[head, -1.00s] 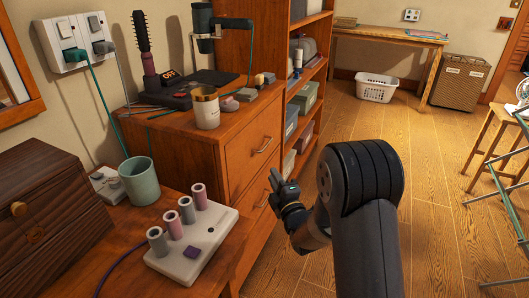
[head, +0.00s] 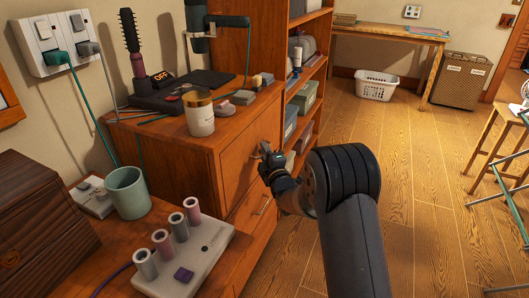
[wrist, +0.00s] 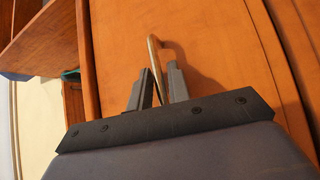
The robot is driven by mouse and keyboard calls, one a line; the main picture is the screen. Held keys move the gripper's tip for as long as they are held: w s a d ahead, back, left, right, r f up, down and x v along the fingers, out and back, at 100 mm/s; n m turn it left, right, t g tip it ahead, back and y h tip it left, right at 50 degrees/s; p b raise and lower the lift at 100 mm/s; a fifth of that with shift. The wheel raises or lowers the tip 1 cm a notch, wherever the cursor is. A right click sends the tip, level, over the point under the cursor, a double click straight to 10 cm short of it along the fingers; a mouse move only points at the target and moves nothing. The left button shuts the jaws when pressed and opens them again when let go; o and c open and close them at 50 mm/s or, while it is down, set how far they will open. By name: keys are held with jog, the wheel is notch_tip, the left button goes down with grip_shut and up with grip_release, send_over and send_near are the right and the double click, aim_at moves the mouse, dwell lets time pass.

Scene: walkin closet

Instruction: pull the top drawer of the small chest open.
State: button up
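The small chest (head: 163,150) is an orange-brown wooden chest of drawers in the middle left of the head view. Its top drawer (head: 239,165) looks shut, its front flush with the chest. A second drawer with a metal handle (head: 263,207) is below. My gripper (head: 264,152) is at the top drawer's handle and hides most of it. In the wrist view, the metal bar handle (wrist: 153,52) runs between my two fingers (wrist: 160,84). The fingers are apart, with a gap visible beside the bar, so the gripper looks open around it.
A jar (head: 200,113) and a hair tool on a black base (head: 182,92) stand on the chest. A nearer table holds a green cup (head: 129,192) and a white roller stand (head: 190,255). A shelf unit (head: 309,80) stands behind the chest.

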jog(key=shift+w, duration=0.1)
jog(key=shift+c, duration=0.4)
grip_shut()
jog(key=s+d+b, duration=0.4)
jog(key=d, duration=0.7)
jog(key=s+d+b, duration=0.4)
jog(key=d, duration=0.7)
jog(key=shift+b, duration=0.35)
jog(key=shift+o, duration=0.4)
grip_release()
